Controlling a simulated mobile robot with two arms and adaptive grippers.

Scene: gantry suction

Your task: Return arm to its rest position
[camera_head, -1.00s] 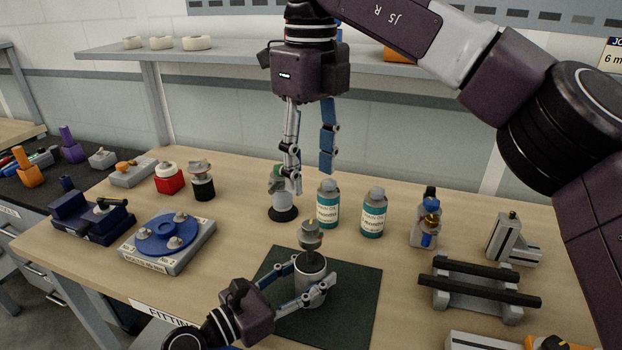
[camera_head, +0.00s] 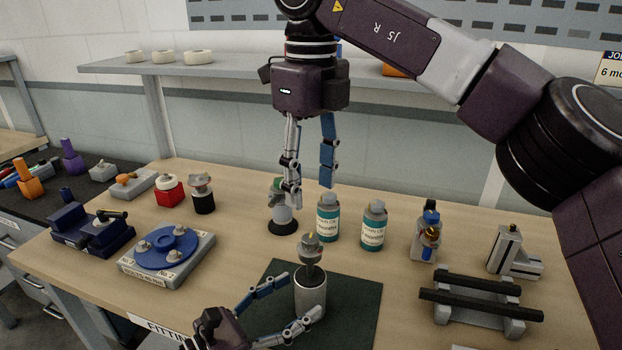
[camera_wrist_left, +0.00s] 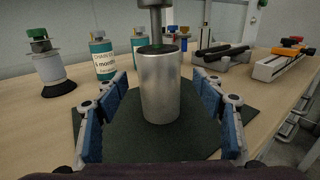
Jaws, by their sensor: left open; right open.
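In the left wrist view the cylinder (camera_wrist_left: 161,88) stands between and ahead of the spread blue fingers, with a gap on both sides. My right gripper (camera_head: 309,172) is open and empty, pointing down above the back of the table, near a suction-cup part (camera_head: 282,215) with a green top.
Two teal bottles (camera_head: 328,217) (camera_head: 373,226) stand right of the suction-cup part. A blue round fixture (camera_head: 166,248) sits left, and a black-barred rack (camera_head: 480,303) sits right. A shelf (camera_head: 240,66) runs along the back wall. Bare tabletop lies left of the mat.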

